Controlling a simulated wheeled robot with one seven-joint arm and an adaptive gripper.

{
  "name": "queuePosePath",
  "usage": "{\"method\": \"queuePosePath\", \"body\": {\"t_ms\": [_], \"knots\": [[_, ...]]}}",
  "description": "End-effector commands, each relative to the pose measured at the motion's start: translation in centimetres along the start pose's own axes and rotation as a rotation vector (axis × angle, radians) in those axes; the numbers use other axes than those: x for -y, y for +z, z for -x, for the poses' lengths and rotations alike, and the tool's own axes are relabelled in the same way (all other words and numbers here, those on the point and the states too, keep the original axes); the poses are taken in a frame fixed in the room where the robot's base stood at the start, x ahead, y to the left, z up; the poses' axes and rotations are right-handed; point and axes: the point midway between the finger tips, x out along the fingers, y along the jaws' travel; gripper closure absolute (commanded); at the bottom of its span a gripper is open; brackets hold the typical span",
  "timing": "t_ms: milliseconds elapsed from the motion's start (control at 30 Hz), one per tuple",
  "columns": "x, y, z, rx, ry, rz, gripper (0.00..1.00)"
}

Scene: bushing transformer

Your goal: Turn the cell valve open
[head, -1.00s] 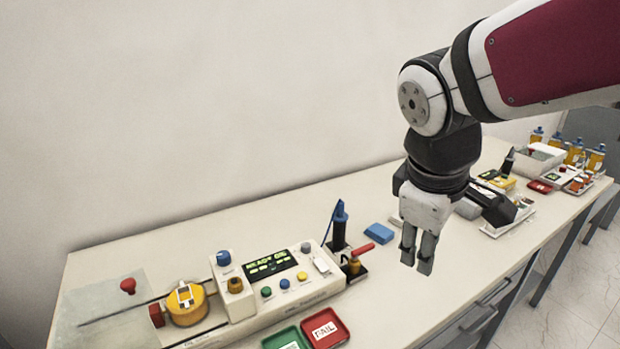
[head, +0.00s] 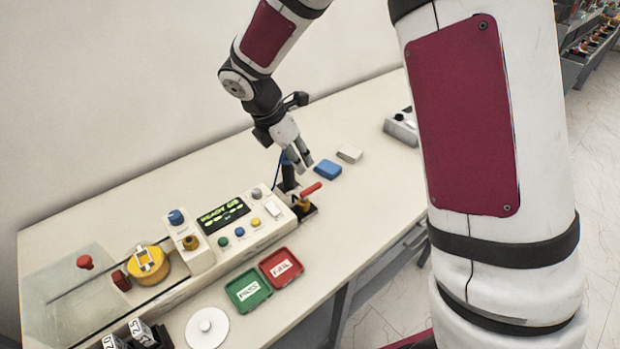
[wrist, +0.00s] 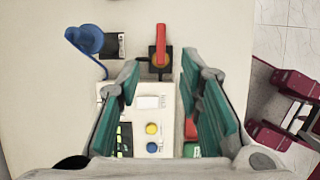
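The valve that I take as the cell valve has a red lever (head: 311,189) on a brass-coloured body and a black base, beside the panel's right end. In the wrist view its red lever (wrist: 161,42) points toward the top of the picture. My gripper (head: 302,164) hangs just above and behind the valve, close to the blue probe. In the wrist view my gripper (wrist: 160,72) is open, with green-padded fingers spread and nothing between them. The valve shows in line with the gap, beyond the fingertips. I see no contact with the lever.
The control panel (head: 225,230) reads ready and has several buttons. A blue corded probe (wrist: 88,38) stands close to the valve. A green tray (head: 248,288) and a red tray (head: 281,267) lie in front.

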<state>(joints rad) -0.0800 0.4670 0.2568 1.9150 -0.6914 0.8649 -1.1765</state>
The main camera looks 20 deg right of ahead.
Motion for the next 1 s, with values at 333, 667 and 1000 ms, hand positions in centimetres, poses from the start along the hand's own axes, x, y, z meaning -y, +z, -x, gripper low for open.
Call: {"method": "queuePosePath", "body": {"t_ms": [333, 667, 1000], "knots": [[0.3, -0.1, -6.7, -0.002, -0.007, -0.001, 0.67], [0.2, -0.1, -11.5, -0.002, -0.003, -0.003, 0.67], [0.1, 0.0, -12.3, -0.001, -0.001, -0.004, 0.67]]}}
